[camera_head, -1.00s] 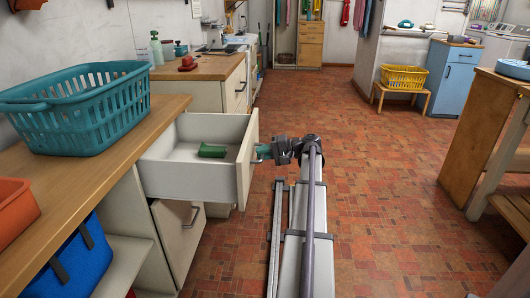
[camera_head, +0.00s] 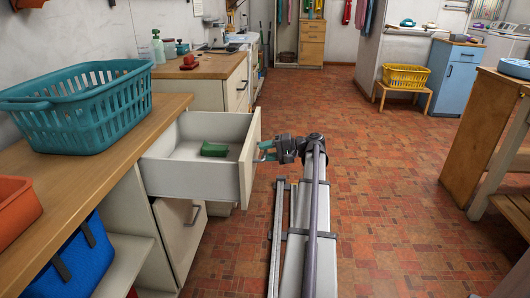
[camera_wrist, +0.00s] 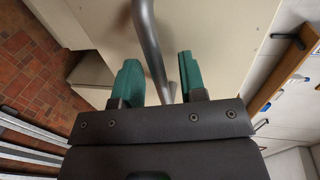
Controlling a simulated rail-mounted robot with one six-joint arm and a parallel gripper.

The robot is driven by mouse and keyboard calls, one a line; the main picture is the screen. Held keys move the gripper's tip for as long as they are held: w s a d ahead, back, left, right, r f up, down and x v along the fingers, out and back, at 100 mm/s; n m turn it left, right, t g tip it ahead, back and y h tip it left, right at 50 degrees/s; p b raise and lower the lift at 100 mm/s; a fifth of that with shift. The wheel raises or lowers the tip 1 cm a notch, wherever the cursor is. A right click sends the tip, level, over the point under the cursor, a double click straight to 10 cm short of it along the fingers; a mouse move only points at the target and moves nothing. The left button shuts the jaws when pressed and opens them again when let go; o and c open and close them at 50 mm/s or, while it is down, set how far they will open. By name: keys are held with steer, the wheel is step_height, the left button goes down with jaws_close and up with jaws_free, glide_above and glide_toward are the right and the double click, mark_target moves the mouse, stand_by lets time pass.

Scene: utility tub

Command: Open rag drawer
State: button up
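The white drawer (camera_head: 195,183) stands pulled well out from under the wooden counter, with a small green item (camera_head: 214,149) lying inside. My gripper (camera_head: 264,150) is at the outer face of the drawer front (camera_head: 249,160). In the wrist view my gripper (camera_wrist: 158,72) has its two green fingers apart. The grey bar handle (camera_wrist: 146,30) runs between them, with a visible gap on each side. The drawer front (camera_wrist: 215,40) fills much of that view. The handle is hidden in the head view.
A teal basket (camera_head: 85,117) sits on the counter (camera_head: 95,180) above the drawer. Below are a blue bag (camera_head: 78,262) and a cabinet door (camera_head: 178,235) standing ajar. An orange container (camera_head: 14,212) is at the left edge. The tiled floor (camera_head: 390,190) to the right is clear.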

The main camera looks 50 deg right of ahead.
steer(key=p+v, duration=0.2)
steer(key=v, duration=0.8)
steer(key=shift+s, duration=0.15)
